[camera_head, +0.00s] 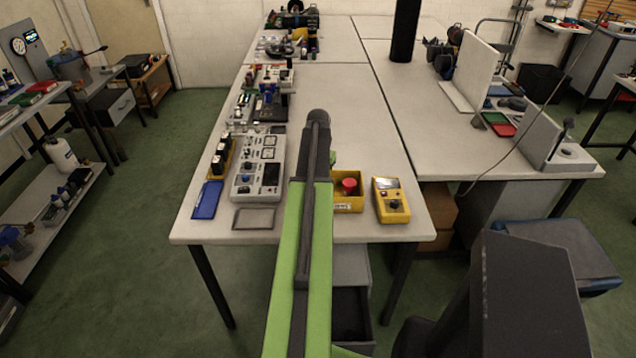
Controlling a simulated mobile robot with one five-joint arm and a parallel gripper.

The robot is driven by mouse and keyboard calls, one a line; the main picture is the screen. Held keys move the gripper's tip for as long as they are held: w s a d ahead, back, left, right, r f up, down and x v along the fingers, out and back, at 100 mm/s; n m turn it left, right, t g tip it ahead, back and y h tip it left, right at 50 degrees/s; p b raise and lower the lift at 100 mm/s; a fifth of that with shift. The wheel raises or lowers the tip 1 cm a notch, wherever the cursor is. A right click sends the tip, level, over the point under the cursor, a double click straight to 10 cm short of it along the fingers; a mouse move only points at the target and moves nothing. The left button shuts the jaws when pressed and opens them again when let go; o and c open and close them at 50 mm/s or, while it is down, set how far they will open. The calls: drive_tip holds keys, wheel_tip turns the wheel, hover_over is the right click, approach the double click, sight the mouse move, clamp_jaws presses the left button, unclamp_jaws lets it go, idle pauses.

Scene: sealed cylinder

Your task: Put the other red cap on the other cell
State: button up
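A red round cap-like thing (349,186) sits in a small yellow open bin (348,206) near the front edge of the bench, just right of my arm. It is the only red cap I can make out. I cannot clearly tell which things are the cells. Several dark upright pieces with pale marks (222,155) stand in a yellow tray at the bench's left edge. My green arm reaches forward over the bench, and its dark elbow end hides what lies behind it. My gripper's fingers do not show, so neither their opening nor any held thing can be seen.
A grey panel instrument (258,166), a blue box (207,200) and a grey pad (254,218) lie left of my arm. A yellow meter (390,200) lies right of the bin. The bench's middle right is clear. A black post (404,30) stands farther back.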

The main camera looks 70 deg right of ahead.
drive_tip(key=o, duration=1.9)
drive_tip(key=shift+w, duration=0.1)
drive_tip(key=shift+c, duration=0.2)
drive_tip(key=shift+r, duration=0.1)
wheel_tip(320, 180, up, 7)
drive_tip(key=p, duration=0.7)
